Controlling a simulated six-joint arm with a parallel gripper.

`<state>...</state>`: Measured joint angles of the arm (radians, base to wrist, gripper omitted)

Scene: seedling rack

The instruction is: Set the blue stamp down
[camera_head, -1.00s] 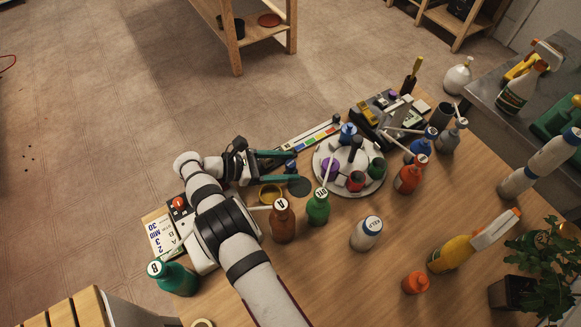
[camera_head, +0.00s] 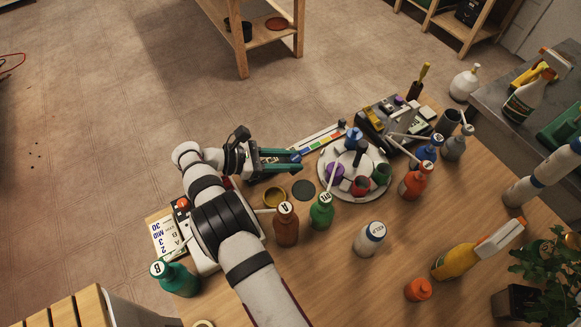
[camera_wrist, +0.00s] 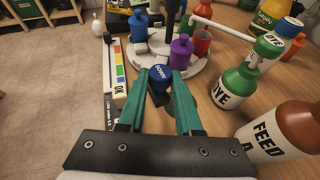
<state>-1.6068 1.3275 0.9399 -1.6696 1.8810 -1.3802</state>
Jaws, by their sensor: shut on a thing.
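The blue stamp (camera_wrist: 159,73) has a blue, lettered top and a dark lower part. It sits between the green fingertips of my gripper (camera_wrist: 158,88), which is shut on it. In the head view, the stamp (camera_head: 295,157) shows as a small blue spot at the tips of my gripper (camera_head: 297,161). The stamp is beside the colour-marked strip (camera_wrist: 119,65), on the side toward the white round carousel (camera_wrist: 195,62). I cannot tell whether its base touches the table. A dark round pad (camera_head: 303,190) lies on the table near the fingers.
A brown bottle (camera_head: 286,224) and a green bottle (camera_head: 321,212) stand close to my gripper. A yellowish round dish (camera_head: 274,196) lies beside the pad. The carousel (camera_head: 327,185) holds several small pots. The table's far edge runs just beyond the strip.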

